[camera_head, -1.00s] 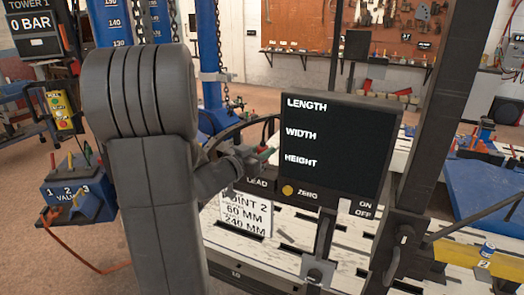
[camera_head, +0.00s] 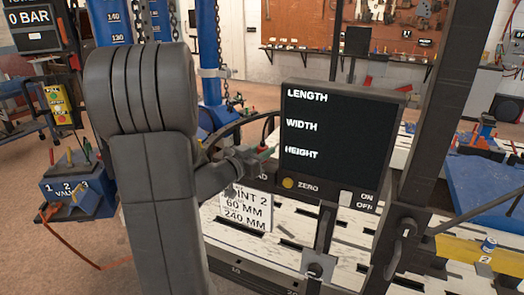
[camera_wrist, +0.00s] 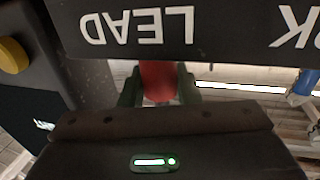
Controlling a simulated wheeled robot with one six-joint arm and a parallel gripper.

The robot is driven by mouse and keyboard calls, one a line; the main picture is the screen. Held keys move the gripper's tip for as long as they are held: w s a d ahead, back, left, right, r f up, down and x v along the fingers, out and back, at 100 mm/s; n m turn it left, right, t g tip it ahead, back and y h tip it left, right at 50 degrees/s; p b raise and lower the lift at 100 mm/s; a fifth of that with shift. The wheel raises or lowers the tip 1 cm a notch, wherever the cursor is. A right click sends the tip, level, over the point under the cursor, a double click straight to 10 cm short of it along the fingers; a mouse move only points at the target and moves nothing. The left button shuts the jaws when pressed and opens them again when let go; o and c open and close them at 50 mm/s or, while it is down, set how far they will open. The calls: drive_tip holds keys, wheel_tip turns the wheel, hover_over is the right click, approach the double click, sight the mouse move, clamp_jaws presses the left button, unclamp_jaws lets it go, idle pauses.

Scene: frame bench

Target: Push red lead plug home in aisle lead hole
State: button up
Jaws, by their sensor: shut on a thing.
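The red lead plug (camera_wrist: 158,80) sits between my fingers in the wrist view, just below the white LEAD lettering. My gripper (camera_wrist: 158,92) is shut on it, with one dark green finger on each side. In the head view my gripper (camera_head: 266,153) is at the left side of the black readout box (camera_head: 335,143), in front of its LEAD label (camera_wrist: 137,26). The plug cannot be made out in the head view. The lead hole and the plug's tip are hidden, so I cannot tell how deep the plug sits.
The box's screen shows LENGTH, WIDTH and HEIGHT without figures. A yellow ZERO button (camera_head: 288,183) and a white ON/OFF switch (camera_head: 346,198) are close to my gripper. A POINT 2 sign (camera_head: 246,211) hangs below. A dark post (camera_head: 430,120) stands to the right.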

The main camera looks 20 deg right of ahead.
drive_tip(key=shift+f, duration=0.2)
drive_tip(key=o, duration=1.1)
drive_tip(key=shift+c, duration=0.2)
drive_tip(key=b+v, duration=0.1)
drive_tip(key=v, duration=1.3)
drive_tip(key=shift+w+d, duration=0.1)
